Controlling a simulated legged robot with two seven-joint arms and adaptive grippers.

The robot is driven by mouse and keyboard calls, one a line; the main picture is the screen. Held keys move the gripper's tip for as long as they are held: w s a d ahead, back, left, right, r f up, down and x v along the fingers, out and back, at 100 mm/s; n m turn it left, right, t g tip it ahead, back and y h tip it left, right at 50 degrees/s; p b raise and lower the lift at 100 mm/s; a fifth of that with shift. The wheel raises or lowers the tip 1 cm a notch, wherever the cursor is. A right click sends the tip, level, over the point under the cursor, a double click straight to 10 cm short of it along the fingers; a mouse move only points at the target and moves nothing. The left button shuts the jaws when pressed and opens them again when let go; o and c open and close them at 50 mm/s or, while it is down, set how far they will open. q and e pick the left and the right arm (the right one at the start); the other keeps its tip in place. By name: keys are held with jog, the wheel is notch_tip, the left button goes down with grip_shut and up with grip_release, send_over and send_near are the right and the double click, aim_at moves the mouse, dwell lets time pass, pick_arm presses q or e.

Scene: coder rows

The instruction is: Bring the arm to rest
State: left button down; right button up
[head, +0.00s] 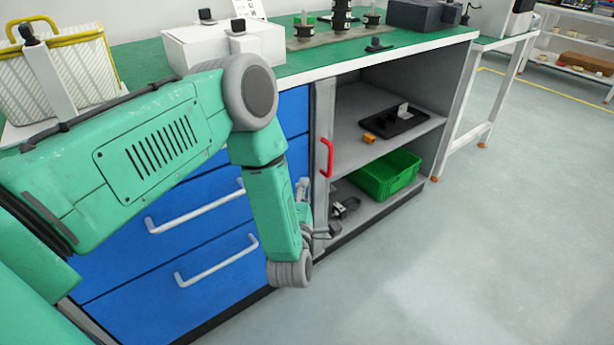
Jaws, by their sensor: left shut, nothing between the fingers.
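My left arm, green with grey joints, comes in from the left and bends down in front of the blue drawers (215,215) of the workbench. My left gripper (326,231) is low, beside the front edge of the open cabinet (394,108). It is small in view and partly hidden by my forearm. It is shut and empty. Whether it touches the cabinet frame I cannot tell. My right gripper is not in view.
A red handle (327,158) stands at the cabinet's edge. Inside are a black tray (396,122), an orange piece (369,138) and a green crate (388,175). White drawer handles (216,261) stick out near my arm. The floor (480,250) at right is clear.

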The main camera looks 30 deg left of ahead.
pick_arm(q)
jog(key=shift+d, duration=0.15)
dwell(0.3)
jog(key=s+d+f+m+g+h, duration=0.2)
jog(key=s+f+m+g+h, duration=0.2)
jog(key=s+f+m+g, duration=0.5)
jog(key=s+d+f+m+g+h, duration=0.2)
jog(key=s+f+m+g+h, duration=0.35)
jog(key=s+m, duration=0.7)
jog(key=s+a+m+g+y, duration=0.2)
jog(key=s+m+g, duration=0.1)
jog(key=s, duration=1)
notch_tip(320, 180, up, 12)
jog(key=p, duration=1.2)
jog(key=shift+s+d, duration=0.15)
jog(key=shift+d, duration=0.05)
jog(key=shift+f, duration=0.2)
